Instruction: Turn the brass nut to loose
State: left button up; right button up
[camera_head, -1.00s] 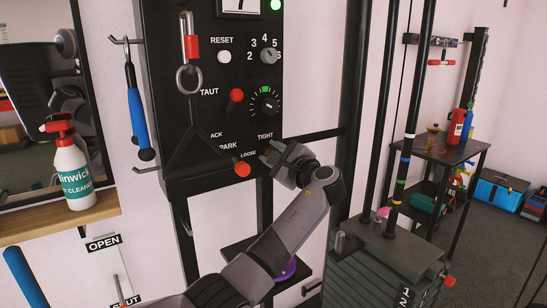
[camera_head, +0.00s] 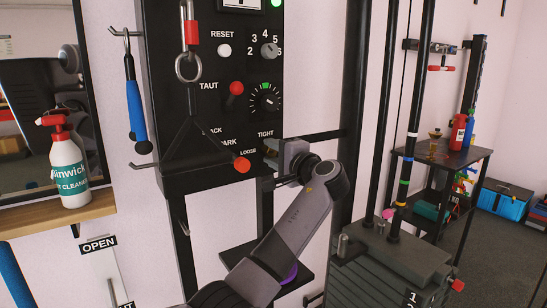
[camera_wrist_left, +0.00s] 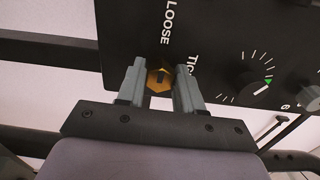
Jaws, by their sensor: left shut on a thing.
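The brass nut (camera_wrist_left: 160,82) sits on the face of the black control panel (camera_head: 207,130), with a dark mark across its middle. In the wrist view the fingers of my left gripper (camera_wrist_left: 160,88) stand on either side of it, shut on it. The word LOOSE is readable just beyond the nut, and TIGHT is partly covered by the finger on the right. In the head view my left gripper (camera_head: 274,153) is at the panel's lower right edge and hides the nut. My right gripper is not in view.
A red-tipped lever (camera_head: 241,165) sticks out just left of my gripper, and another red knob (camera_head: 236,88) is above. A ring (camera_head: 188,68) hangs at the panel's left. A weight stack (camera_head: 385,260) stands to the right. A spray bottle (camera_head: 67,165) is on a shelf.

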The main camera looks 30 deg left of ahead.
pick_arm(q)
jog(key=shift+f, duration=0.1)
dwell(0.5)
jog(key=o, duration=1)
jog(key=shift+v, duration=3.65)
